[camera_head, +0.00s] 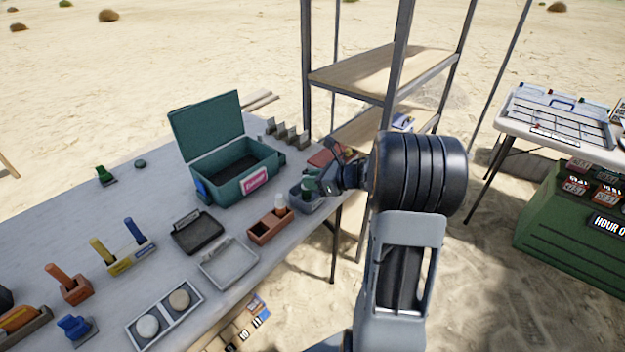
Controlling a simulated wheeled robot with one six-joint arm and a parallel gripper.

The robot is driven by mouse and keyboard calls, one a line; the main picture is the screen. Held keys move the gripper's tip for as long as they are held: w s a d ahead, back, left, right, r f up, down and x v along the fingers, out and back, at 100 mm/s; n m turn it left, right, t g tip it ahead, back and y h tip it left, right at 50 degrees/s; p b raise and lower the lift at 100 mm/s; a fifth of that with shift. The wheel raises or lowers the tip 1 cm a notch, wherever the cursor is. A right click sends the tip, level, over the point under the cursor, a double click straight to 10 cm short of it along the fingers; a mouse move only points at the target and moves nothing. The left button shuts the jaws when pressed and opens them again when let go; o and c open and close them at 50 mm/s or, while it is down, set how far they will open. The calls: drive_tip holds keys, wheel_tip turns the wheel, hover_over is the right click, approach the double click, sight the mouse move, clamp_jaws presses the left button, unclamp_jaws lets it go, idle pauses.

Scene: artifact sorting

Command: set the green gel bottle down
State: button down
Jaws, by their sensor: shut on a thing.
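The green gel bottle (309,186) is small and dark green, near the right edge of the grey table. It appears upright, in or just above a small grey bin (312,209); I cannot tell whether its base touches the bin floor. My gripper (314,178) reaches in from the right and is shut on the bottle, with the fingers partly hidden by the wrist. My black and grey arm covers the area to the right.
A reddish item (322,158) lies behind the gripper. Grey shelving (385,68) rises beyond the table edge.

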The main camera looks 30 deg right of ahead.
drive_tip(key=shift+f+b, duration=0.2)
drive_tip(key=shift+b, duration=0.15)
drive_tip(key=c, duration=1)
unclamp_jaws()
drive_tip(key=shift+r, duration=0.1)
